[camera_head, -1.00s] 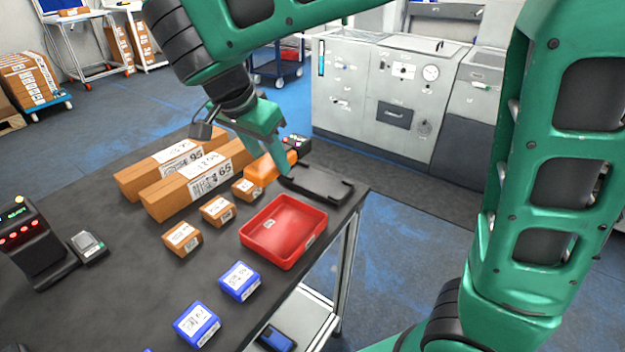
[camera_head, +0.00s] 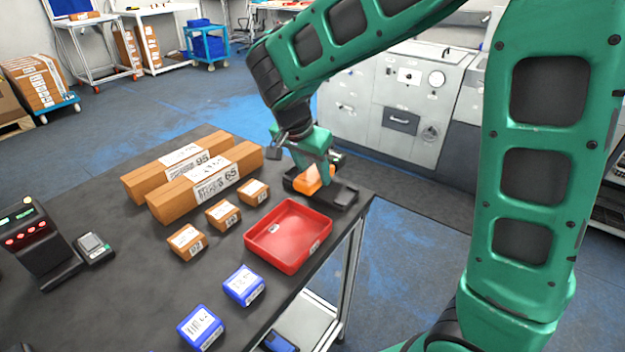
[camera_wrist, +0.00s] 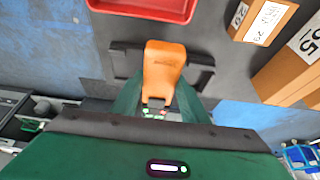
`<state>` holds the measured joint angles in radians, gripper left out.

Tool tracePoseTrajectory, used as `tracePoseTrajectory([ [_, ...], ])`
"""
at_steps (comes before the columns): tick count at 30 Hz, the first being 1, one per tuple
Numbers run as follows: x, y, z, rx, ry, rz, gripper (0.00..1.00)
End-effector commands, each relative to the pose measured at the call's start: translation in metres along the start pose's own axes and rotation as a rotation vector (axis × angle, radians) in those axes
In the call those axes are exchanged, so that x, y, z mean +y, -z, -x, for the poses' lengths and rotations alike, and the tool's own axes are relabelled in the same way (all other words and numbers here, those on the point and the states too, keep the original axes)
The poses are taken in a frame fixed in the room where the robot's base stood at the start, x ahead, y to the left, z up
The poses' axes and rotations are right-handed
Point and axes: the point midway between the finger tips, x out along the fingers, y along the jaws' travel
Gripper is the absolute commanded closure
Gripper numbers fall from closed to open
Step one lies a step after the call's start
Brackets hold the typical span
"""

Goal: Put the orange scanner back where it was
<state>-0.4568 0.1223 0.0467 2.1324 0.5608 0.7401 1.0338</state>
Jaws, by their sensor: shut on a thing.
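The orange scanner (camera_head: 313,181) is in my gripper (camera_head: 318,172) at the far right corner of the dark table. The scanner also shows in the wrist view (camera_wrist: 163,68), between the two green fingers (camera_wrist: 160,98). My gripper is shut on it. The black holder (camera_head: 343,196) lies flat on the table behind the red tray. In the wrist view, the scanner overlaps the middle of the black holder (camera_wrist: 198,70). I cannot tell whether the scanner touches the holder.
A red tray (camera_head: 262,240) stands just in front of the holder. Small brown boxes (camera_head: 224,216) and two long brown boxes (camera_head: 222,184) lie to the left. Blue boxes (camera_head: 244,284) lie nearer. The table's right edge is close to the holder.

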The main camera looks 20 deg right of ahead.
Motion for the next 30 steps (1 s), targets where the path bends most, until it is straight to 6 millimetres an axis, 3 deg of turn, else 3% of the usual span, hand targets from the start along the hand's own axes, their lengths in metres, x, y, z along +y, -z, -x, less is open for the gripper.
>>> tracePoseTrajectory([
  [6,0.000,-0.011,-0.025,0.000,-0.001,-0.001,0.89],
  [16,0.000,-0.012,-0.026,0.000,-0.001,-0.001,0.89],
  [17,0.000,-0.012,-0.027,0.000,-0.001,0.000,0.55],
  [18,0.000,-0.012,-0.026,0.000,-0.001,0.000,0.52],
  [30,-0.001,-0.011,-0.019,0.001,0.002,0.000,0.52],
])
